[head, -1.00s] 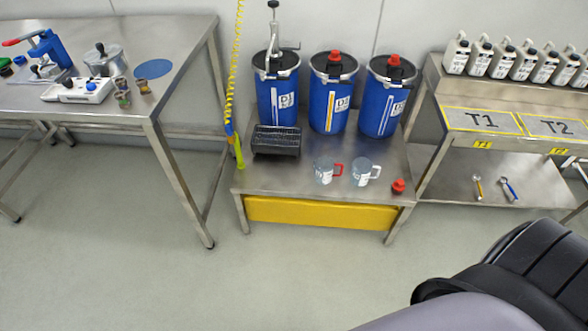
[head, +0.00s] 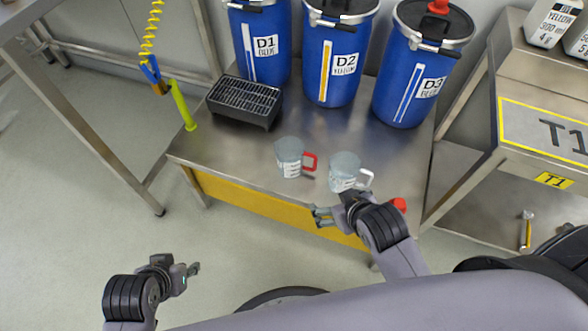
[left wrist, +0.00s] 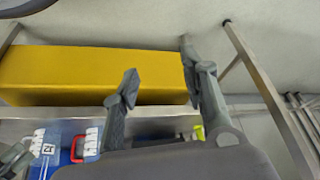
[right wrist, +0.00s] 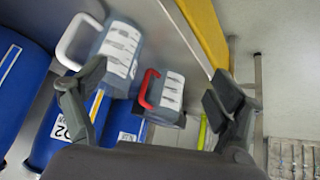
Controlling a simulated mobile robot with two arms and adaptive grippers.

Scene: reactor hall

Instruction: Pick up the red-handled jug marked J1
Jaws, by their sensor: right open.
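The clear jug with the red handle (head: 289,158) stands upright on the low steel bench; its marking is too small to read. It also shows in the right wrist view (right wrist: 170,92), between the fingers but farther off, and partly in the left wrist view (left wrist: 92,141). A similar jug with a white handle (head: 344,172) stands just right of it. My right gripper (head: 319,216) is open and empty near the bench's front edge, in front of both jugs and touching neither. My left gripper (head: 192,270) is open and empty, low in front of the bench.
Blue drums D1 (head: 262,45), D2 (head: 338,60) and D3 (head: 408,88) stand behind the jugs. A black grated tray (head: 243,100) is left of them. A red cap (head: 399,204) lies right of my right gripper. Bench top between tray and red-handled jug is clear.

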